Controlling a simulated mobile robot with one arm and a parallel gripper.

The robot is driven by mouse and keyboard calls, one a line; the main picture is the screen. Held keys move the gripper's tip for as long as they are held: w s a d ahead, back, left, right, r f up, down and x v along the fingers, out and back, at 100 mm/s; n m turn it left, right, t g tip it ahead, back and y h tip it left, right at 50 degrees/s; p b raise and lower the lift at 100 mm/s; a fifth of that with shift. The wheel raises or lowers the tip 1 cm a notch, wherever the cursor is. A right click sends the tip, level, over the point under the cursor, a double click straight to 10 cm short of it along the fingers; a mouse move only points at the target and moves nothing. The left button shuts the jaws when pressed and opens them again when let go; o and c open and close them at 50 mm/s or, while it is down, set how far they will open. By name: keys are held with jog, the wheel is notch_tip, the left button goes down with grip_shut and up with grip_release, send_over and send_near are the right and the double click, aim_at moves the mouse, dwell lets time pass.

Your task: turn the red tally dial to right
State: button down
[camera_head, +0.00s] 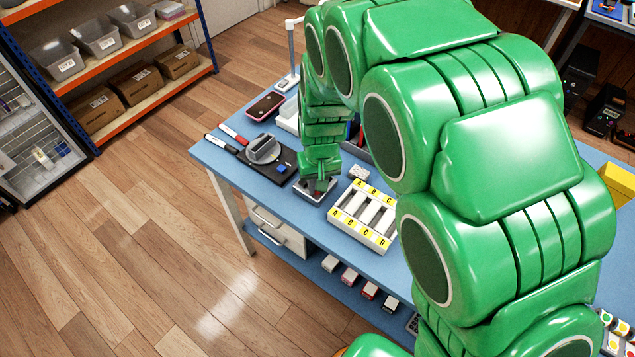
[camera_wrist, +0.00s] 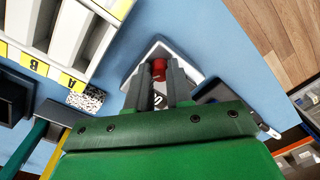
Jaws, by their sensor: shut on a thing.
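The red tally dial (camera_wrist: 159,69) shows in the wrist view between the tips of my gripper (camera_wrist: 160,80). It stands on a small grey and white base on the blue table. My gripper is shut on the dial, with one dark finger on each side. In the head view my gripper (camera_head: 319,184) points down at the dial's base (camera_head: 313,193) near the table's front edge; the fingers and green wrist hide the dial there. Which way the dial points cannot be told.
A white sorting tray (camera_head: 363,217) with yellow letter labels is just right of the dial. A black base with a round grey knob (camera_head: 263,149), markers and a pink-edged phone (camera_head: 265,106) are to the left. A speckled block (camera_head: 359,173) lies behind the tray.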

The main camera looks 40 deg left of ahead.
jog(key=c, duration=1)
grip_release()
jog(key=r, duration=0.6)
jog(key=shift+w+r, duration=0.2)
jog(key=shift+r, duration=0.15)
jog(key=shift+d+r, duration=0.1)
jog(key=shift+r, duration=0.45)
